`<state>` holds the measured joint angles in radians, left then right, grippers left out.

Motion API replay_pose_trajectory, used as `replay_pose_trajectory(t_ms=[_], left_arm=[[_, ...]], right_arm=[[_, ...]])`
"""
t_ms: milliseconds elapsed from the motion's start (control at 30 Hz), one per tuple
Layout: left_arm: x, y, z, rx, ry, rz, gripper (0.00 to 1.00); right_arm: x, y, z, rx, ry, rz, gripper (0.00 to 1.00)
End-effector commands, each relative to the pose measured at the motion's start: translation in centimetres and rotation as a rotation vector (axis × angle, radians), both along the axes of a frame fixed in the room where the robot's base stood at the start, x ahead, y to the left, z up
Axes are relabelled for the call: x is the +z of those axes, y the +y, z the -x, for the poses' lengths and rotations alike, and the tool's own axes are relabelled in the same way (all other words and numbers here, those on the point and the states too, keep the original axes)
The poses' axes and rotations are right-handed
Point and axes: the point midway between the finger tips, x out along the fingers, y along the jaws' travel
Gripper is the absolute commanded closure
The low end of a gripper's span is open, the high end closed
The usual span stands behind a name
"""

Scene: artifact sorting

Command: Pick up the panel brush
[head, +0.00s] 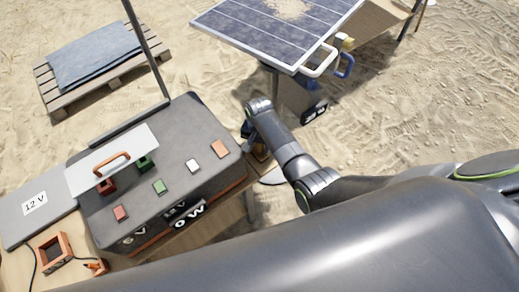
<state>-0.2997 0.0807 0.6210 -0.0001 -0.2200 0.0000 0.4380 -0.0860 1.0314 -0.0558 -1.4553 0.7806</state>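A blue handle-like piece (345,65) with a yellowish part above it sits at the near right corner of the solar panel (262,30), beside a white bent handle (320,62). It may be the panel brush, but I cannot tell for sure. Sand lies on the panel's top surface. My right gripper (257,149) points down just right of the grey case, well short of the panel. Its fingers are small and dark, and whether they are open or shut is unclear. My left gripper is out of view.
The grey case (205,130) bears several coloured blocks, a hinged plate with an orange handle (112,163) and a "0 W" display. A pallet with blue cloth (95,55) lies on sand.

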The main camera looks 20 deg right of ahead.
Motion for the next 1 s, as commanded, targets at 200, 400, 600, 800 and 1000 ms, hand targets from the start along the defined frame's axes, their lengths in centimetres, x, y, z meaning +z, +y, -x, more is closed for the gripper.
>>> replay_pose_trajectory(t_ms=[200, 400, 600, 800, 1000], left_arm=[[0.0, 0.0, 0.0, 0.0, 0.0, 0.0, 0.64], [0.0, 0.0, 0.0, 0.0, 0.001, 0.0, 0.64], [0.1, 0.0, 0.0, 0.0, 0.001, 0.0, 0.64], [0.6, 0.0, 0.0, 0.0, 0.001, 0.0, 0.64], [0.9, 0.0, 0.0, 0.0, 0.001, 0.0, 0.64]], right_arm=[[0.0, 0.0, 0.0, 0.0, 0.001, 0.001, 0.88], [0.0, 0.0, 0.0, 0.0, 0.0, 0.0, 0.99], [0.6, 0.0, 0.0, 0.0, -0.001, 0.0, 1.0], [3.4, 0.0, -0.1, 0.0, -0.004, 0.0, 1.0], [7.0, 0.0, -0.1, 0.0, -0.004, -0.001, 1.0]])
